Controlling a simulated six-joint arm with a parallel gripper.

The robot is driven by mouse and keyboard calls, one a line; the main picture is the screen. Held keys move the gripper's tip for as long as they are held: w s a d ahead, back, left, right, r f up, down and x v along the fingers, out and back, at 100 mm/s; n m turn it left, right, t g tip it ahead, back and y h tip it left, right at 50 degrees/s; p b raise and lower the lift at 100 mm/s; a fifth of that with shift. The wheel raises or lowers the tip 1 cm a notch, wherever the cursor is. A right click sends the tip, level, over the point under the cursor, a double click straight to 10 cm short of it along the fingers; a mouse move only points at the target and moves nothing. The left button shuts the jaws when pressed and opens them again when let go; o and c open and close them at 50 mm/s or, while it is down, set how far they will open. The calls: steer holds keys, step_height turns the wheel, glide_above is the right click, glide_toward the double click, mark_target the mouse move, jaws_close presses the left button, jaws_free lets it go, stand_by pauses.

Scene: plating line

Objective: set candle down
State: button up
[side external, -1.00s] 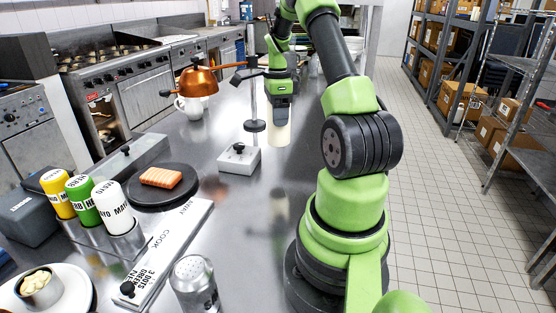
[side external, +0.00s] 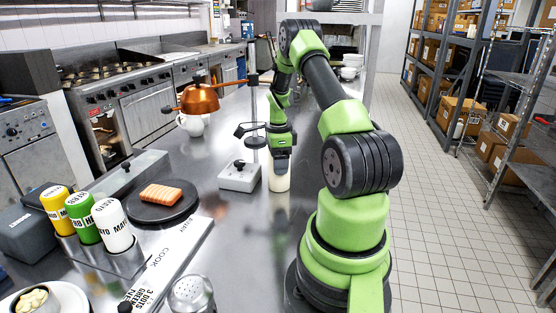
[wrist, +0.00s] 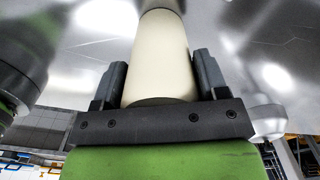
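The candle (side external: 279,182) is a cream cylinder, upright below my gripper (side external: 281,166) in the side view. Its lower end is at or very near the steel counter (side external: 235,218); I cannot tell for sure that it touches. In the wrist view the candle (wrist: 161,60) stands between the two dark fingers of my gripper (wrist: 160,85), which lie close along both its sides. My gripper appears shut on the candle. Its upper end is hidden by the gripper in the side view.
A copper kettle (side external: 199,98), a black plate (side external: 190,207) with salmon and a bottle rack (side external: 125,262) are farther left. Counter in front of the candle is clear.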

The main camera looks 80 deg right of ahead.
steer(key=o, duration=0.4)
steer(key=shift+c, duration=0.2)
step_height(320, 180, up, 12)
steer(key=shift+f, duration=0.1)
steer(key=w+a+r+n+t, duration=0.25)
steer(key=a+r+n, duration=0.35)
steer(key=a, duration=0.3)
steer(key=w+a+r+n+t, duration=0.1)
steer(key=w+a+r+n, duration=0.2)
steer(key=a+r+n, duration=0.5)
steer(key=s+a+n+t+y, duration=0.1)
steer(key=s+a+n+t, duration=0.1)
steer(key=s+a+n, duration=0.3)
steer(key=s+a+n+t+y, duration=0.1)
steer(key=s+a+n, duration=0.4)
steer(key=a, duration=0.7)
steer(key=n, duration=0.2)
steer(key=shift+f+n+t, duration=0.3)
steer(key=shift+f+t, duration=0.05)
steer(key=shift+f, duration=0.05)
